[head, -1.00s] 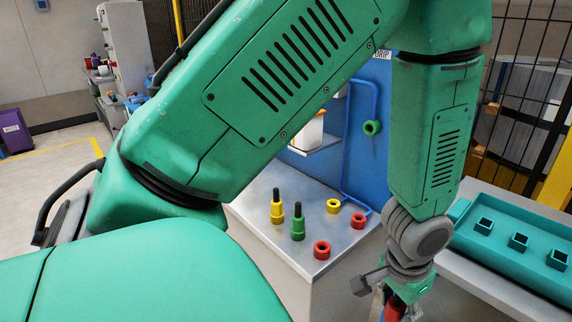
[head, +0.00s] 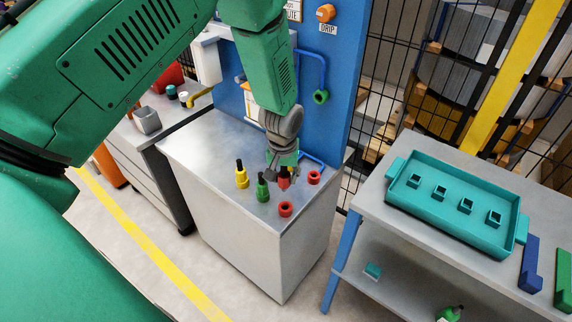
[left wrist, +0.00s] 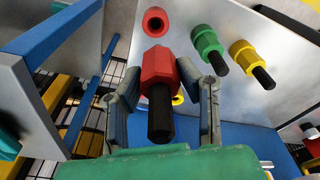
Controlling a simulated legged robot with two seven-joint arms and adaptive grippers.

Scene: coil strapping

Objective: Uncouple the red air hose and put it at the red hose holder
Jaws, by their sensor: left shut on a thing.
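My left gripper (head: 283,174) is over the metal cabinet top (head: 215,145), shut on a red hose coupling (head: 284,183). In the left wrist view the red coupling (left wrist: 160,68), with its black end, sits between the two fingers (left wrist: 163,85). Whether it touches the top is unclear. One red ring-shaped holder (head: 286,209) lies on the near part of the top and also shows in the wrist view (left wrist: 155,22). Another red ring (head: 314,177) is to the right of the gripper. My right gripper is out of view.
Green (head: 263,188) and yellow (head: 242,175) couplings stand upright just left of the gripper. A yellow ring (left wrist: 178,99) is partly hidden behind the held coupling. A blue panel (head: 337,65) rises behind. A teal tray (head: 455,225) is on the right table.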

